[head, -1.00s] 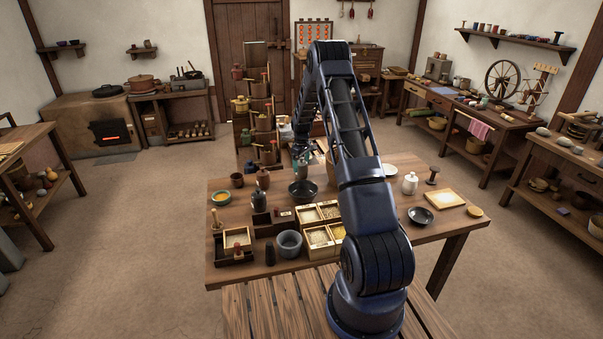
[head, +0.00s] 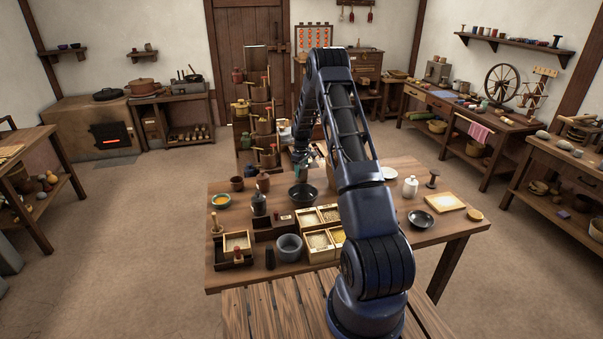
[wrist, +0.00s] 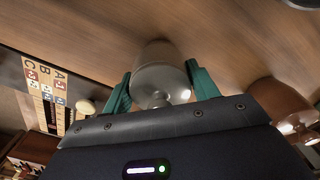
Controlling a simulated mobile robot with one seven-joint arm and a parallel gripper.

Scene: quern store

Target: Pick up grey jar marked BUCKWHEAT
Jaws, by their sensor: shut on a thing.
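A pale grey jar (wrist: 160,72) with a rounded lid and knob sits between the two teal fingers of my gripper (wrist: 160,88) in the wrist view. The fingers are shut on its sides. No lettering shows on the side facing the wrist camera, so I cannot read a mark. In the head view my gripper (head: 303,160) is at the far edge of the wooden table (head: 385,258), behind the dark bowl (head: 302,195). The jar is too small and hidden there to make out. Whether it is clear of the surface I cannot tell.
A brown jar (wrist: 283,103) stands close beside my gripper in the wrist view. On the table are a white bottle (head: 410,187), a dark dish (head: 421,219), a grey pot (head: 289,247) and several grain boxes. A stepped shelf (head: 256,105) stands behind.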

